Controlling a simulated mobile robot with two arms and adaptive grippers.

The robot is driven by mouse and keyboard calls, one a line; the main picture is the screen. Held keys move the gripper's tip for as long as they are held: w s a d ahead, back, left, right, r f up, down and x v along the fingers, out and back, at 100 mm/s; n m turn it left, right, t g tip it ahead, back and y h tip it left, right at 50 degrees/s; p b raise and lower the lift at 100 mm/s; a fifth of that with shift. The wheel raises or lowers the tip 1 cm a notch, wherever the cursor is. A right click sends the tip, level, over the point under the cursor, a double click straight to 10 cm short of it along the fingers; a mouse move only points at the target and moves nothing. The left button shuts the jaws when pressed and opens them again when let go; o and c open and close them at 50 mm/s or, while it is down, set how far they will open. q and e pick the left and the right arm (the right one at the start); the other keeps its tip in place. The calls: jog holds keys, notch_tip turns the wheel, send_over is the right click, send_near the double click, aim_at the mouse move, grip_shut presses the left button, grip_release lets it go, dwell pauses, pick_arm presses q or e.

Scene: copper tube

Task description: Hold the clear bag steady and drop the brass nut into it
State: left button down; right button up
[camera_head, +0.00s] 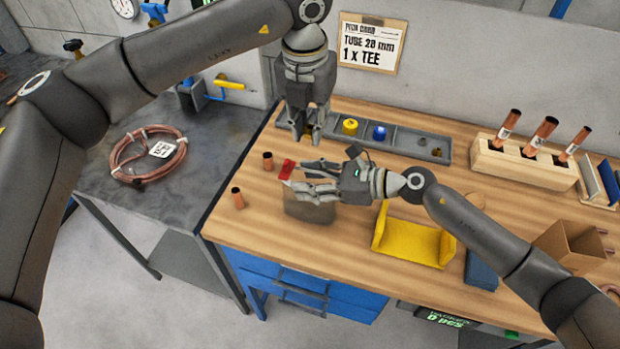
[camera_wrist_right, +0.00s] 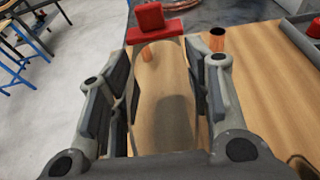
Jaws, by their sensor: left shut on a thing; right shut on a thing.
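The clear bag (camera_head: 308,212) shows as a see-through greyish shape under my right gripper (camera_head: 300,180) at the left of the bench. In the right wrist view the bag (camera_wrist_right: 165,95) fills the space between the fingers of my right gripper (camera_wrist_right: 160,100), which is shut on it. My left gripper (camera_head: 310,138) points down above and behind the right one, apart from the bag. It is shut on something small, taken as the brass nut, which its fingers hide. A red piece (camera_head: 287,168) is by the right fingertips and also shows in the right wrist view (camera_wrist_right: 152,28).
Two short copper pieces (camera_head: 267,161) (camera_head: 237,197) stand left of the bag. A grey compartment tray (camera_head: 405,140) with yellow and blue items lies behind. A yellow cradle (camera_head: 412,240) is to the right, with a wooden tube rack (camera_head: 520,168) behind it.

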aim_at(308, 134)
pick_arm(q)
notch_tip(308, 134, down, 9)
dwell(1.1)
jog(key=shift+f, duration=0.1)
jog(key=c, duration=1.2)
grip_release()
jog(key=shift+c, duration=0.2)
jog(key=r, duration=0.4)
jog(key=s+r, duration=0.1)
jog(key=r, duration=0.7)
jog(key=shift+s+a, duration=0.2)
pick_arm(e)
jog(key=o, duration=1.1)
